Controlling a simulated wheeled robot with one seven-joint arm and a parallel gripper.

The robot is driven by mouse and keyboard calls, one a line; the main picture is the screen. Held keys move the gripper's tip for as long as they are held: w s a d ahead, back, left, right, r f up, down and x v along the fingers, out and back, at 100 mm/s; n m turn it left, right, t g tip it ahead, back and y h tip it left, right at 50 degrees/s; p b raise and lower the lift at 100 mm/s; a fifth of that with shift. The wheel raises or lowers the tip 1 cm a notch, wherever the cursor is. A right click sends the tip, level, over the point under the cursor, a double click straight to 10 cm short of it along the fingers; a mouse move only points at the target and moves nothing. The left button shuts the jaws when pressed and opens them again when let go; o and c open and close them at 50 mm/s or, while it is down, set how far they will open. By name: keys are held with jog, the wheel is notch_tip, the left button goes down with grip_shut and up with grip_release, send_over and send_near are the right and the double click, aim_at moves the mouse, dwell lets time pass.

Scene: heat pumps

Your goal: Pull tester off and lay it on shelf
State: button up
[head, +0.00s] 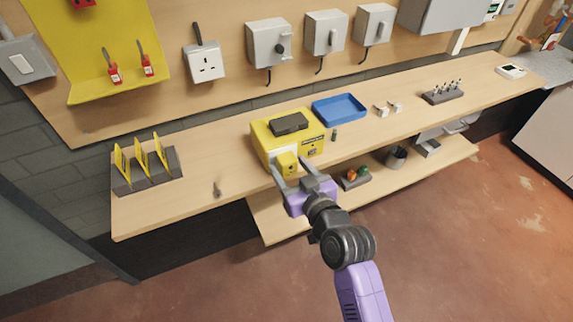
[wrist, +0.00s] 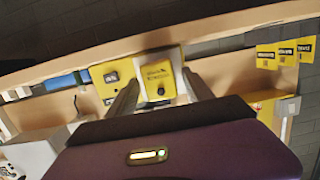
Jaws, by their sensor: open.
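The tester (head: 286,161) looks to be the small yellow block on the front of the larger yellow case (head: 262,148), which stands on the workbench. In the wrist view the tester (wrist: 158,80) is a yellow face with a dark round spot, in front of a pale panel. My gripper (head: 291,171) is open at the case's front, one finger to each side of the tester. In the wrist view my gripper's fingers (wrist: 162,92) flank it, and contact cannot be told. The lower shelf (head: 277,226) lies under the bench.
A blue tray (head: 340,110) and a small dark green item (head: 334,135) are near the case. A rack of yellow cards (head: 146,168) stands left. A block with orange and green items (head: 355,177) and a dark cup (head: 396,157) are on the lower shelf. The bench's left front is mostly clear.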

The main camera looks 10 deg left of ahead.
jog(key=shift+c, duration=0.2)
grip_shut()
jog(key=f+b+v, duration=0.1)
jog(key=v, duration=0.6)
jog(key=shift+f, duration=0.2)
dwell(0.7)
jog(key=shift+s+d, duration=0.1)
